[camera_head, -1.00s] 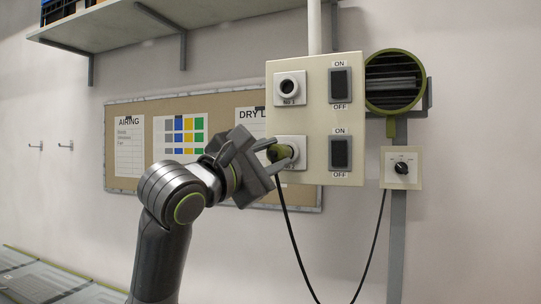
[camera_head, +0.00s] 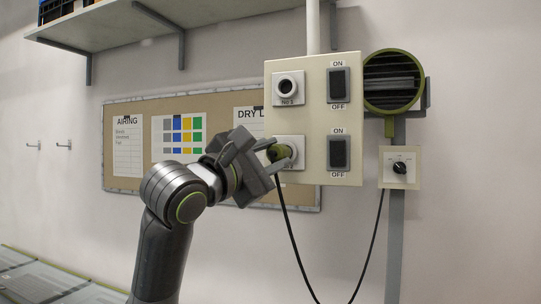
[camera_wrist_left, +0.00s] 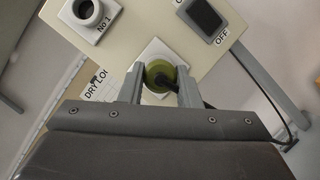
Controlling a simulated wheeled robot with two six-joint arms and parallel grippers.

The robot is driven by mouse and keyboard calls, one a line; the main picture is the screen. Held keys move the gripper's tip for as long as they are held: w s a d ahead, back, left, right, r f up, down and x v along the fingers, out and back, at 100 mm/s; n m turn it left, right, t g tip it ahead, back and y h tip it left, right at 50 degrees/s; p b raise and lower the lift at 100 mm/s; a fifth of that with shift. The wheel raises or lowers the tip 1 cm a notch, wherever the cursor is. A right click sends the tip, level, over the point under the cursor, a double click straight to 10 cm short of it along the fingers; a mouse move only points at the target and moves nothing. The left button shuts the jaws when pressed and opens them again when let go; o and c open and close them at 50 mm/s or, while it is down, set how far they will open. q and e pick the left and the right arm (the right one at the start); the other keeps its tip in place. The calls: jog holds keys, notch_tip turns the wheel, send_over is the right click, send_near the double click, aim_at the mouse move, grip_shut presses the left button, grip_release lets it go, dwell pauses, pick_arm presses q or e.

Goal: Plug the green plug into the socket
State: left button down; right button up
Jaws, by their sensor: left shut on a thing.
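The green plug (camera_head: 278,153) is at the lower socket (camera_head: 297,146) of the cream panel. In the left wrist view the plug (camera_wrist_left: 160,73) sits in front of the socket's white plate (camera_wrist_left: 158,49). My left gripper (camera_head: 272,161) is shut on the plug, with one finger on each side of it. A black cable hangs from the plug. The plug covers the lower socket's opening, so I cannot tell how deep it is in. The upper socket (camera_head: 288,88), labelled No 1, is empty. My right gripper is not in view.
The panel (camera_head: 314,115) has two dark ON/OFF switches (camera_head: 339,85) on its right half. A round green-rimmed fan (camera_head: 392,80) and a small knob box (camera_head: 400,167) are at the right. A notice board (camera_head: 140,165) is behind my arm. A shelf (camera_head: 150,30) is above.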

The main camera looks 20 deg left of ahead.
pick_arm(q)
jog(key=shift+w, duration=0.6)
jog(key=c, duration=1)
grip_release()
jog(key=shift+s, duration=0.1)
jog(key=s, duration=0.6)
jog(key=shift+a+b, duration=0.1)
jog(key=shift+b, duration=0.25)
jog(key=shift+w, duration=0.1)
